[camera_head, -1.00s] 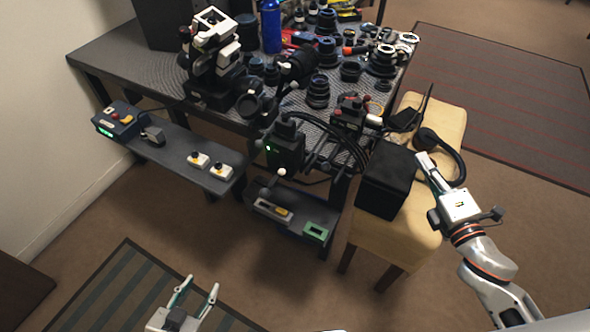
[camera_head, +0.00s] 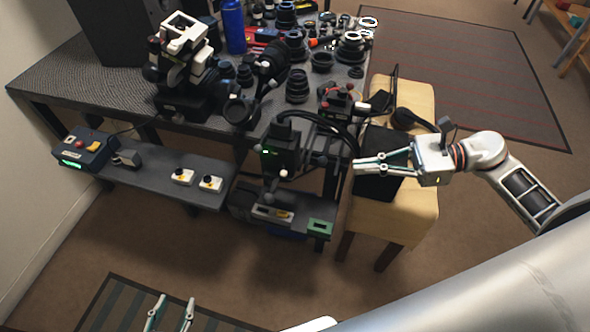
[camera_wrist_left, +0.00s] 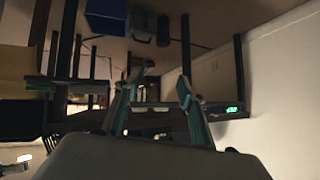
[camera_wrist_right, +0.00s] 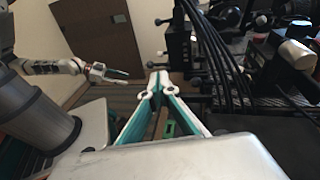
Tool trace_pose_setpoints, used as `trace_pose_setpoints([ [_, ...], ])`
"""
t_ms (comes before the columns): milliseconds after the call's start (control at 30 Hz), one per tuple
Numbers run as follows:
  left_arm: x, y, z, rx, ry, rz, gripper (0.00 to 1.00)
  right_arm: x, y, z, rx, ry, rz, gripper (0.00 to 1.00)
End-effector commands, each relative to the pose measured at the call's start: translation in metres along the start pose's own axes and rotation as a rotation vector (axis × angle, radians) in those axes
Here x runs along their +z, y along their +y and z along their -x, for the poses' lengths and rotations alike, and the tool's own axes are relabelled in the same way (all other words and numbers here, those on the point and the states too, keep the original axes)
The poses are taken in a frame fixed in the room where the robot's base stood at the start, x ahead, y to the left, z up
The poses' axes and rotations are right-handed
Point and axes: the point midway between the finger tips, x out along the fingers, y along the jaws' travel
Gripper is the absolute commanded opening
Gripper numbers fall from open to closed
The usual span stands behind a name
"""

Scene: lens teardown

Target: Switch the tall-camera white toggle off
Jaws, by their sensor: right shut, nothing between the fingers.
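A black upright device (camera_head: 286,148) with a small green light stands at the table's front edge. A white ball-tipped lever (camera_head: 284,174) sticks out low on it; I cannot tell for certain that this is the tall-camera toggle or which way it is set. My right gripper (camera_head: 357,162) points left toward the device, over the black box, apart from the lever. Its fingertips meet in the right wrist view (camera_wrist_right: 157,80), with nothing between them. My left gripper (camera_head: 172,303) is open and empty, low over the striped mat, far from the device.
Black cables (camera_head: 338,132) hang between the device and my right gripper. A black box (camera_head: 379,180) sits on a tan bench (camera_head: 400,217). A lower shelf (camera_head: 150,177) carries switch boxes, including a white one (camera_head: 183,177). Lenses crowd the table.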

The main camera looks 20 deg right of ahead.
Motion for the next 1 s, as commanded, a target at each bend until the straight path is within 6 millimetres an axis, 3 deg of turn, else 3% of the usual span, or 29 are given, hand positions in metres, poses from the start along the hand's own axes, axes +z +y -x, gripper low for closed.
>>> trace_pose_setpoints([
  [367, -0.003, 0.002, 0.000, 0.002, 0.004, 0.004, 0.40, 0.001, 0.000, -0.009, -0.003, -0.004, 0.000, 0.00],
  [1000, -0.013, 0.002, 0.007, 0.005, 0.013, 0.016, 0.40, 0.003, 0.000, -0.121, -0.003, -0.007, -0.002, 0.00],
])
